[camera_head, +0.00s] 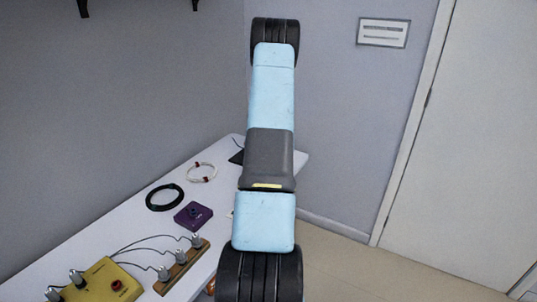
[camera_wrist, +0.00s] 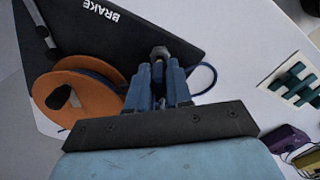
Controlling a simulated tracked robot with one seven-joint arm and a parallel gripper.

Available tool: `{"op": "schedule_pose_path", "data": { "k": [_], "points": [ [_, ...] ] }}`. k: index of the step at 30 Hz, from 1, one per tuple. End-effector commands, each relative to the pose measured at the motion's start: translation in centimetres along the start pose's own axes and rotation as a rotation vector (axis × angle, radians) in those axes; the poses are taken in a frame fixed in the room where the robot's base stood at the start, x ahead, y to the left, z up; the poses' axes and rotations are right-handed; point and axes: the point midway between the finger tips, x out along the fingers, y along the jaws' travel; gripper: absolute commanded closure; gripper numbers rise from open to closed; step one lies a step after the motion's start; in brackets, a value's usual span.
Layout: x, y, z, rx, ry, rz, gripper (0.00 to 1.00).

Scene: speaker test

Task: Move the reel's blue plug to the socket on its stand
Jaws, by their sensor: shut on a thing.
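In the wrist view my gripper (camera_wrist: 163,72) is shut on the blue plug (camera_wrist: 160,80), which shows only in part between the fingers. A grey metallic tip (camera_wrist: 160,52) shows just past the fingertips. The orange reel (camera_wrist: 64,84) lies left of my gripper, on or against a black plate marked BRAKE (camera_wrist: 125,38). A blue cable (camera_wrist: 213,77) loops out to the right of the fingers and also shows by the reel. I cannot make out the socket. In the head view my arm hides my gripper and the reel.
The white table (camera_head: 130,228) bears a yellow box (camera_head: 103,281), a wooden strip with plugs (camera_head: 182,266), a purple box (camera_head: 193,215), a black coil (camera_head: 164,197) and a white coil (camera_head: 202,172). A pale panel with dark green parts (camera_wrist: 292,83) lies right in the wrist view.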

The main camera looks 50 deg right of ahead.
Motion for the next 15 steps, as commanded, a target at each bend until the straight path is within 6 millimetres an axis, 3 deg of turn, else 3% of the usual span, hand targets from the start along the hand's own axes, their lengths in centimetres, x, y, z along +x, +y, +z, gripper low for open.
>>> {"op": "schedule_pose_path", "data": {
  "k": [15],
  "points": [
    [0.47, 0.01, -0.01, 0.0, 0.0, 0.0, 1.0]
  ]
}}
